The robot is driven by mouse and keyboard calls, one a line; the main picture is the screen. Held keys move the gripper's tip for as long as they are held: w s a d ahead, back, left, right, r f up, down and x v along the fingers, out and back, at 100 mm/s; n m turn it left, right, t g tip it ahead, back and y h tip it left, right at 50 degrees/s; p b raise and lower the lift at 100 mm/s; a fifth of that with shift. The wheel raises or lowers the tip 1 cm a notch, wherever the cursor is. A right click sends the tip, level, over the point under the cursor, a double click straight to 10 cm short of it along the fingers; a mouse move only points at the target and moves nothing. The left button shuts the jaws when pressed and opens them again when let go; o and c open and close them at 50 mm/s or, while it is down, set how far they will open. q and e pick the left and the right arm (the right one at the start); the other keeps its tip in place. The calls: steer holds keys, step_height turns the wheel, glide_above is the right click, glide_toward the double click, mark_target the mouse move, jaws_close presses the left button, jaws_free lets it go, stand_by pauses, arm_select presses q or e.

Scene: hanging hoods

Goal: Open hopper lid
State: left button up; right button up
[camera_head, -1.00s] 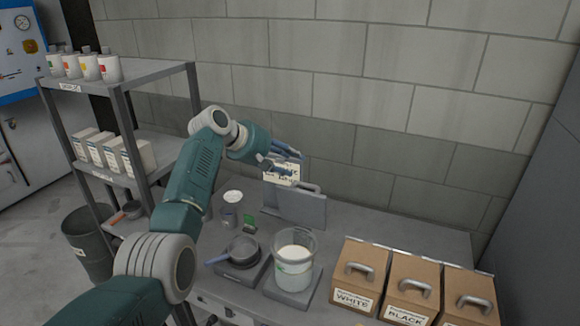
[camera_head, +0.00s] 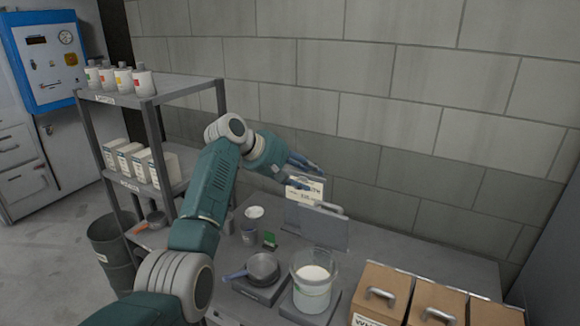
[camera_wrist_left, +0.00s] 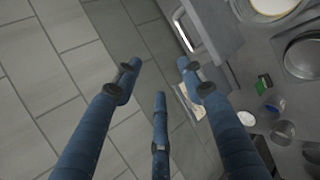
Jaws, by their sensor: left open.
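Tan boxes with grey handles on top stand at the front right in the head view; I take them for the hoppers. The nearest box (camera_head: 380,298) has a partly cut-off label, and the box beside it (camera_head: 436,302) is cut by the lower edge. Their lids look shut. A grey upright panel (camera_head: 316,230) with a bar handle stands at the back of the bench; it also shows in the left wrist view (camera_wrist_left: 217,30). My left gripper (camera_head: 306,174) is open and empty above and behind that panel, by a white printed card. In the left wrist view its fingers (camera_wrist_left: 160,75) are spread.
A beaker of white powder (camera_head: 313,288) stands on a scale, beside a dark pan (camera_head: 263,268) on another base. Small cups (camera_head: 254,212) and a green item (camera_head: 269,239) are near. A shelf rack (camera_head: 150,92) stands left. The bench's back right is clear.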

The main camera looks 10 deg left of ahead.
arm_select(q)
steer(key=v, duration=0.9)
steer(key=shift+s+a, duration=0.15)
steer(key=shift+a, duration=0.05)
